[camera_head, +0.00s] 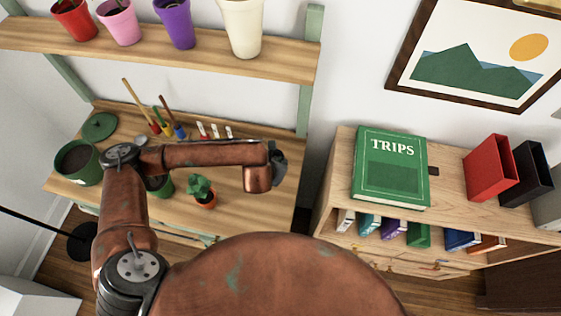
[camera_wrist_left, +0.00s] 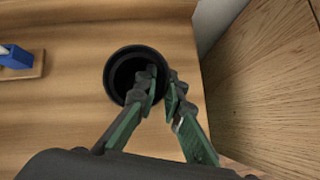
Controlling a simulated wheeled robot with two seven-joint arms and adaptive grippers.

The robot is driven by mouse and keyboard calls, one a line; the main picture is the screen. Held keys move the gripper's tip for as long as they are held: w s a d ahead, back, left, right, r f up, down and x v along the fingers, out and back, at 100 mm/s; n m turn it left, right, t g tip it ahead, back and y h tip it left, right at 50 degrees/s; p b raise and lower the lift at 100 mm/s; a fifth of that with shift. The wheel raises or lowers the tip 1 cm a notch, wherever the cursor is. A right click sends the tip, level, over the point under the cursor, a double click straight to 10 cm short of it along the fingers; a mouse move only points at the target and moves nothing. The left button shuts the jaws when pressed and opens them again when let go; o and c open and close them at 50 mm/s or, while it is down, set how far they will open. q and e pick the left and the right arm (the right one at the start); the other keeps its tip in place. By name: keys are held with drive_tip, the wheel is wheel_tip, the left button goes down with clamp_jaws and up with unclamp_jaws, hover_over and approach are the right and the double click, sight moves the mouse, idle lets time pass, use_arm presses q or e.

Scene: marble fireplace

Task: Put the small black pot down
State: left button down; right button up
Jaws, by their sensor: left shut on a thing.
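The small black pot (camera_wrist_left: 121,68) shows in the left wrist view, round and dark inside, over a light wooden surface (camera_wrist_left: 70,110). My left gripper (camera_wrist_left: 160,95) is shut on its right rim, one finger inside the pot and the other outside. I cannot tell whether the pot touches the wood. In the head view my left gripper (camera_head: 277,165) is over the right end of the wooden bench (camera_head: 235,165). The pot is not clear there, mostly hidden by my wrist. My right gripper is not in view.
A cabinet (camera_head: 345,165) with a green TRIPS book (camera_head: 390,167) stands right of the bench; its wooden side (camera_wrist_left: 270,90) is close to the pot. A small plant (camera_head: 203,190) and tools (camera_head: 165,120) are on the bench. A shelf (camera_head: 200,45) of pots is above.

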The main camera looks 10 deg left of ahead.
use_arm(q)
drive_tip(key=c, duration=2)
unclamp_jaws()
drive_tip(key=p+v, duration=0.1)
drive_tip(key=v, duration=1.1)
